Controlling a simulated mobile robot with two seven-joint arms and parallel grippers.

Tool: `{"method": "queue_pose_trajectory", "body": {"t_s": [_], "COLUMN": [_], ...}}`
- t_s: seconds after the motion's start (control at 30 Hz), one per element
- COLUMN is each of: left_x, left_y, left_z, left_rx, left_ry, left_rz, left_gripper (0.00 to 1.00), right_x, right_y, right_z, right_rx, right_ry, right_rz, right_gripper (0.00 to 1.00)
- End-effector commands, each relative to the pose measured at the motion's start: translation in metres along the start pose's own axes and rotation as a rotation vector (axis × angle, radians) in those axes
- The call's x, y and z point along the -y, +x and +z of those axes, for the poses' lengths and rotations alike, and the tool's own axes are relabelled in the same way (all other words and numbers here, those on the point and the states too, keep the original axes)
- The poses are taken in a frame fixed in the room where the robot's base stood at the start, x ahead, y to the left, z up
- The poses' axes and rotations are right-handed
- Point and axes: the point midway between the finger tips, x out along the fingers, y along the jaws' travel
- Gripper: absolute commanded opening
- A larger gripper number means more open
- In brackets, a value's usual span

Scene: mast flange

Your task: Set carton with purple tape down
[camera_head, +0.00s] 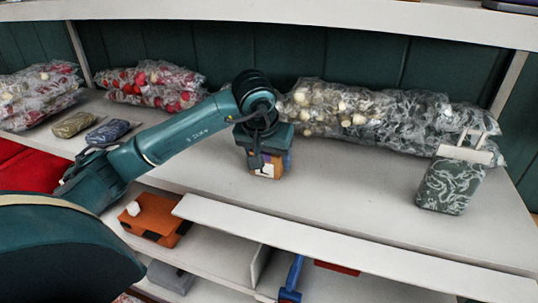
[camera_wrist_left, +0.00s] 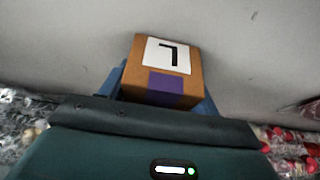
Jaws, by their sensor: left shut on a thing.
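The carton with purple tape (camera_wrist_left: 164,89) is a small brown box with a white label bearing a black mark and a purple patch. In the left wrist view my left gripper (camera_wrist_left: 163,97) is shut on it, with blue fingers at both sides. In the head view the carton (camera_head: 266,168) is under the left gripper (camera_head: 264,155), at the white shelf (camera_head: 340,185). I cannot tell whether its bottom touches the shelf. The gripper hides its upper part. My right gripper does not show.
Bagged goods (camera_head: 340,108) line the back of the shelf. A green patterned suitcase-like item (camera_head: 450,186) stands at right. Two small packs (camera_head: 108,132) lie at left. An orange box (camera_head: 152,218) is on the lower shelf. The shelf around the carton is clear.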

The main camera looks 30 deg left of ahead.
Motion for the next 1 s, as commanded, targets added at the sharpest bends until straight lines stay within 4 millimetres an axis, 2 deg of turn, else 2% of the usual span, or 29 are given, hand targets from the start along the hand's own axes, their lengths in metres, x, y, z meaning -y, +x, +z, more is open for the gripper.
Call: {"method": "queue_pose_trajectory", "body": {"t_s": [0.1, 0.13, 0.4, 0.73, 1.0], "left_x": [0.000, 0.000, 0.000, 0.000, 0.000], "left_y": [0.004, 0.004, 0.003, -0.004, -0.049], "left_z": [0.001, 0.002, 0.001, -0.001, -0.001], "left_rx": [-0.002, 0.000, 0.001, -0.001, -0.005], "left_ry": [0.000, 0.000, 0.000, 0.000, 0.000], "left_rz": [0.000, 0.000, 0.000, 0.001, 0.001], "left_gripper": [0.32, 0.62, 0.83, 0.83, 0.83], "right_x": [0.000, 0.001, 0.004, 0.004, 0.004], "right_y": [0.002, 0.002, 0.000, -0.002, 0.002], "right_z": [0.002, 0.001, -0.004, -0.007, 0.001], "right_rx": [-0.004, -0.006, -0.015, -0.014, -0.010], "right_ry": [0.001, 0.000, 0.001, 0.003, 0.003], "right_rz": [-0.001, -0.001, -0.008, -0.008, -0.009], "right_gripper": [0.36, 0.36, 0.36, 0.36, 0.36]}}
